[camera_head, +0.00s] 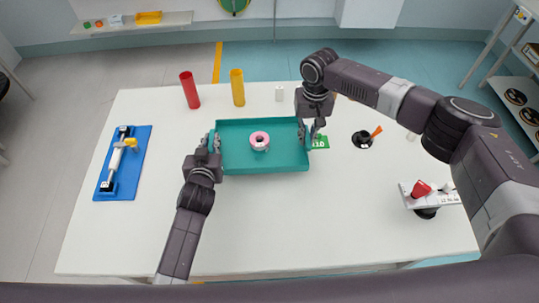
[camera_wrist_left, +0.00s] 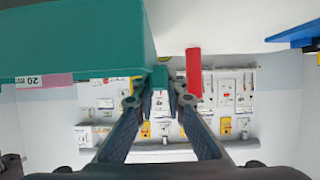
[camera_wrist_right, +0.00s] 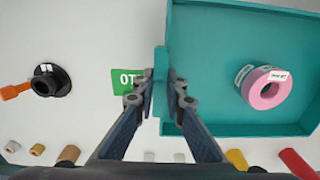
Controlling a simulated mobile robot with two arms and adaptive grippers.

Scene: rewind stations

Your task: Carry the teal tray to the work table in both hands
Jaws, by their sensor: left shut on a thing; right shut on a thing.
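The teal tray (camera_head: 240,164) is over the white work table (camera_head: 330,225) in the head view. I cannot tell whether it touches the table top. A pink tape roll (camera_head: 260,140) lies inside it. My left gripper (camera_head: 212,143) is shut on the tray's left edge. In the left wrist view the tray's side (camera_wrist_left: 75,40) fills the upper left. My right gripper (camera_head: 304,128) is shut on the tray's right edge. In the right wrist view its fingers (camera_wrist_right: 163,95) close on the tray's rim, and the pink roll (camera_wrist_right: 268,92) shows inside.
A red cylinder (camera_head: 190,90) and a yellow cylinder (camera_head: 238,88) stand behind the tray. A blue board (camera_head: 125,165) with a white device lies at left. A green label (camera_head: 320,142), a black spool (camera_head: 362,139) and a white stand (camera_head: 432,196) are at right. The front middle is clear.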

